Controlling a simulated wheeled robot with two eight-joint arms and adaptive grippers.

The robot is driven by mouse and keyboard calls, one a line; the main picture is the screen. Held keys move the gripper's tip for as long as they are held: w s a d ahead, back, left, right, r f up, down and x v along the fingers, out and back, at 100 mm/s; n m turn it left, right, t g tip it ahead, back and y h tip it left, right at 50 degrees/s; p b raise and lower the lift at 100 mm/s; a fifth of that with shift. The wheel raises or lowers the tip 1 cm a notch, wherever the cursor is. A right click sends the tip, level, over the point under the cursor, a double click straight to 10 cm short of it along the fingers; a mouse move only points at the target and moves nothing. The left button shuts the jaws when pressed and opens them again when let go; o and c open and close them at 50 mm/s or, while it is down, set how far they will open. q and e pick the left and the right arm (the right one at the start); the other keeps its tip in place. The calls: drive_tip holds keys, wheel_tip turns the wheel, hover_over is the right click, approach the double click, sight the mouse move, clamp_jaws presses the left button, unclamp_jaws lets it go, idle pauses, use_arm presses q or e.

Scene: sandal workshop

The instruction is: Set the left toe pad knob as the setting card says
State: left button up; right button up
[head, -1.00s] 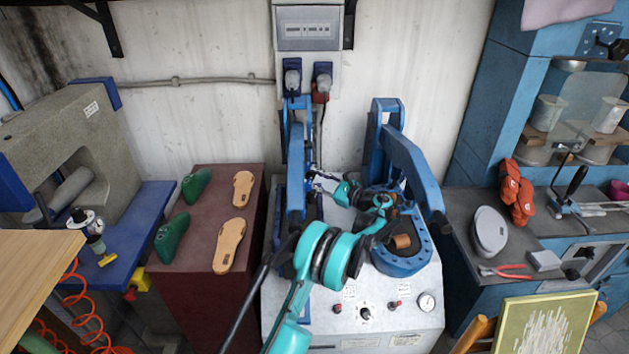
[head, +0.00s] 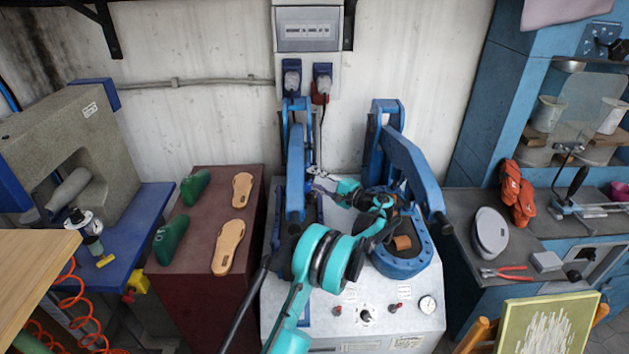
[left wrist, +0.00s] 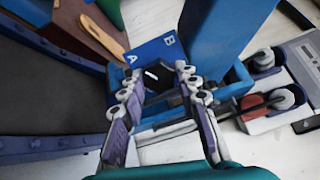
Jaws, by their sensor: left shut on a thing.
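The left toe pad knob (left wrist: 153,76) is a small black knob with a white pointer line, in the left wrist view. It sits by a blue plate (left wrist: 150,50) marked A and B. The line is tilted; I cannot tell exactly which letter it points at. My left gripper (left wrist: 159,80) is shut on the knob, one finger on each side. In the head view my left gripper (head: 318,180) reaches in between the two blue presses of the machine (head: 345,295); the knob is too small to make out there. I cannot make out a setting card. My right gripper is not in view.
The left blue press arm (head: 296,180) stands close to my gripper, the right press (head: 412,165) on its other side. A maroon cabinet (head: 205,235) with soles and green lasts stands left. A grey-topped bench (head: 460,210) with tools stands right.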

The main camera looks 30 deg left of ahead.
use_arm(q)
drive_tip(key=shift+n, duration=1.2)
drive_tip(key=o, duration=1.2)
drive_tip(key=shift+c, duration=0.2)
drive_tip(key=shift+d, duration=0.1)
drive_tip(key=s+d, duration=0.1)
drive_tip(key=d, duration=1)
drive_tip(key=shift+s+d, duration=0.25)
drive_tip(key=shift+d, duration=0.15)
